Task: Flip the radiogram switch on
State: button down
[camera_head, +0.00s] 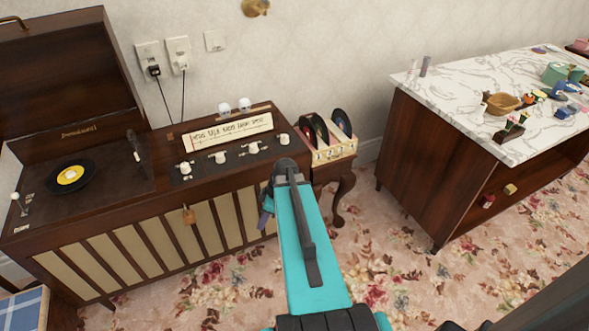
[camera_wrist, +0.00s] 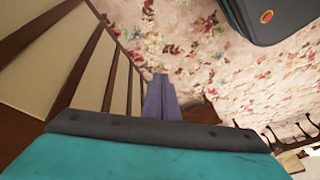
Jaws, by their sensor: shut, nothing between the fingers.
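The radiogram (camera_head: 150,190) is a dark wood cabinet at the left of the head view, with its lid (camera_head: 65,90) open. Its top panel has a lit dial (camera_head: 231,131) and a row of white knobs (camera_head: 219,157). A small white-tipped lever (camera_head: 15,199) stands at its far left, by the turntable. I cannot tell which of these is the switch. My gripper (camera_head: 265,213), with purple fingers, is shut and empty in front of the cabinet's right end, below the knob panel. The fingers (camera_wrist: 161,97) point at the floor in the wrist view, beside the slatted front.
A rack of records (camera_head: 333,152) stands on a small table right of the radiogram. A marble-topped cabinet (camera_head: 455,95) with small items is farther right. Wall sockets with plugged cords (camera_head: 165,58) are behind. Flowered carpet (camera_head: 385,245) lies open between the furniture.

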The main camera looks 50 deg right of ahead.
jog(key=s+d+r+n+t+h, duration=0.1)
jog(key=s+d+r+n+t, duration=0.1)
jog(key=d+r, duration=0.7)
jog(key=s+d+r+n+t+h+b, duration=0.1)
jog(key=s+d+r+n+t, duration=0.1)
jog(key=d+r, duration=0.6)
jog(key=s+d+n, duration=0.1)
jog(key=d, duration=0.3)
jog(key=shift+d+r+t, duration=0.15)
jog(key=shift+r+t, duration=0.15)
jog(key=shift+r, duration=0.1)
jog(key=shift+f, duration=0.1)
jog(key=w+f+p, duration=0.1)
jog(key=w+f, duration=0.7)
jog(key=w, duration=0.1)
jog(key=shift+f+p, duration=0.25)
jog(key=shift+p, duration=0.05)
